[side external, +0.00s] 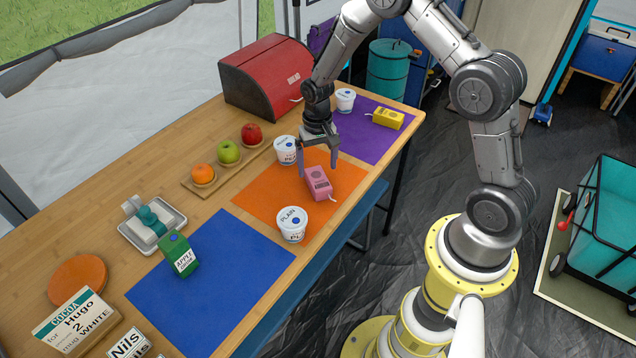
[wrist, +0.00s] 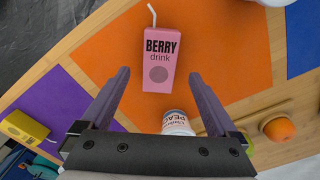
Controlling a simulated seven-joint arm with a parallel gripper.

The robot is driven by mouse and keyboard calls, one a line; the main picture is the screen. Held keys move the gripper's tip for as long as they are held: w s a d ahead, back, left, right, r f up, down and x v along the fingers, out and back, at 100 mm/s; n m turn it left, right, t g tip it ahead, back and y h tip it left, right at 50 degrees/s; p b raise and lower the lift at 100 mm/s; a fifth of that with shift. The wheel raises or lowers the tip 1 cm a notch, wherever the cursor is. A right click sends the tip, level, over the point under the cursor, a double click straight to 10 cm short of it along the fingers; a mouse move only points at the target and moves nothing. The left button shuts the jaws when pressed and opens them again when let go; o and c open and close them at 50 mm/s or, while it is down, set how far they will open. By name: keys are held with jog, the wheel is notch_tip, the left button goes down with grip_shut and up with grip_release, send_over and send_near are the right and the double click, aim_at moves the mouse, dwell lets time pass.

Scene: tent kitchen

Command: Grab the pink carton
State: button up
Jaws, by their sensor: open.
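The pink carton (side external: 318,183) lies on the orange mat (side external: 262,205) in the side external view. In the wrist view the pink carton (wrist: 159,62) reads "BERRY drink" and has a white straw at its top. My gripper (side external: 319,172) is open over the orange mat, close to the carton. In the wrist view my gripper (wrist: 160,78) has its two fingers apart, one towards each side of the carton, and nothing is held. I cannot tell the exact height of the fingertips above the carton.
A white cup (side external: 286,150) stands behind the carton, close to my gripper; its label shows in the wrist view (wrist: 177,123). A "PLAIN" cup (side external: 292,224) stands in front. A yellow carton (side external: 388,118) lies on the purple mat (side external: 365,140).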

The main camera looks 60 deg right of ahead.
aim_at(318, 178)
jog(key=shift+s+f, duration=0.1)
jog(key=shift+f, duration=2.55)
jog(key=c, duration=1.4)
jog(key=shift+r, duration=0.2)
